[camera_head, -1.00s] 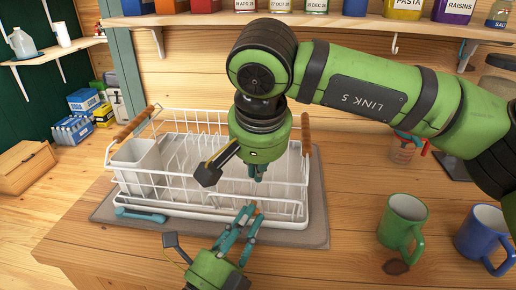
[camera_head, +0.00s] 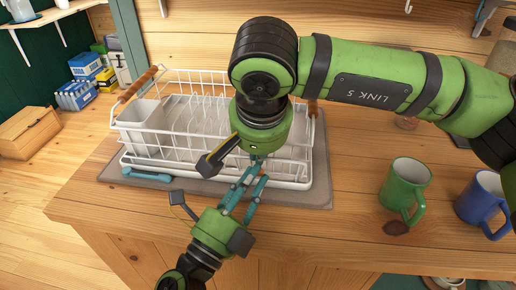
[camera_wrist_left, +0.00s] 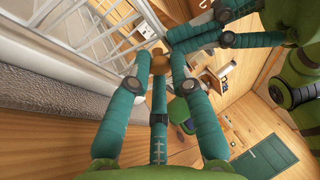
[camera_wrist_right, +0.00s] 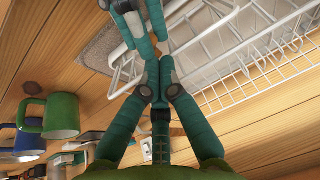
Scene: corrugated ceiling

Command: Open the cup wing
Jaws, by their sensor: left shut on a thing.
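The white wire dish rack (camera_head: 180,141) stands on the grey mat, with wooden handles (camera_head: 137,84) at its ends. Its white wires also show in the right wrist view (camera_wrist_right: 235,75). A white wire loop (camera_wrist_right: 117,82) sticks out beside the rack there; I cannot tell if it is the cup wing. My left gripper (camera_head: 253,180) is at the rack's front edge, shut on a small brown wooden piece (camera_wrist_left: 158,62). My right gripper (camera_head: 258,159) points down just above it, fingertips close together and at the left fingers. Overlapping fingers hide the contact.
A green mug (camera_head: 404,188) and a blue mug (camera_head: 482,203) stand on the wooden counter (camera_head: 340,215) to the right. A teal item (camera_head: 150,175) lies at the mat's front left. The counter between rack and mugs is clear.

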